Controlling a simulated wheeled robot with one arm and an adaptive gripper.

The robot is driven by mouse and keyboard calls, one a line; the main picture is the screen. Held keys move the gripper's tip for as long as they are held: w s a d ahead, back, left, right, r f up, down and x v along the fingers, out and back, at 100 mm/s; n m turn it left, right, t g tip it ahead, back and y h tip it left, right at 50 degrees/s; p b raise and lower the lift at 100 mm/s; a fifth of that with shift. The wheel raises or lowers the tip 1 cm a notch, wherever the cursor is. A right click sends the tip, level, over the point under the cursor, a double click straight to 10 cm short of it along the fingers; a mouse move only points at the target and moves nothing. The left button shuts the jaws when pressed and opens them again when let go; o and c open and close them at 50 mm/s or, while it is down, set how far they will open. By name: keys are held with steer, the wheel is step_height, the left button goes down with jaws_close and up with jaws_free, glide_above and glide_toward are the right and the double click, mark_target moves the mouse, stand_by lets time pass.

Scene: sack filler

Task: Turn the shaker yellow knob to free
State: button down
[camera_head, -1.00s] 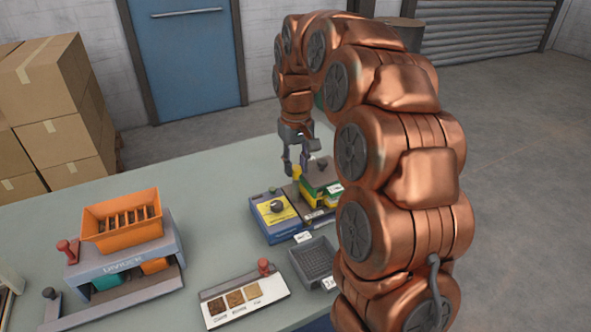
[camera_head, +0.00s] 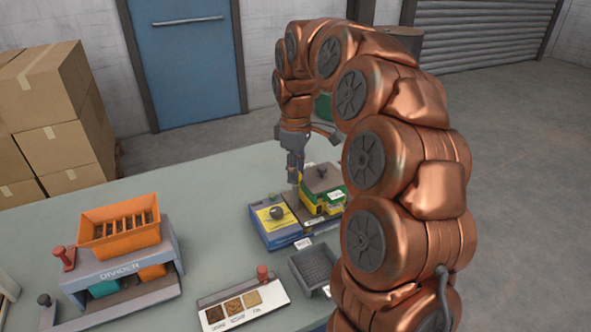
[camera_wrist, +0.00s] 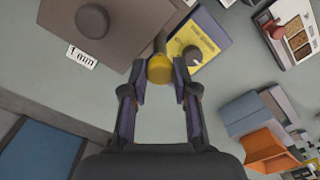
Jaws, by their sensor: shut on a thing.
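The shaker (camera_head: 324,190) is a green and yellow box with a dark lid and a grey lid knob (camera_head: 322,172). In the wrist view its brown lid (camera_wrist: 130,25) fills the top left, with a "1 mm" label.
A blue box with a yellow panel and black dial (camera_head: 276,213) stands just left of the shaker. A grey mesh tray (camera_head: 315,267) and a white sample board (camera_head: 243,302) lie in front. The orange divider (camera_head: 120,226) is at left. The table behind is clear.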

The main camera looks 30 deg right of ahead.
steer(key=shift+n, duration=0.4)
steer(key=c, duration=0.9)
jaws_free()
steer(key=shift+r, duration=0.1)
steer(key=shift+r, duration=5.95)
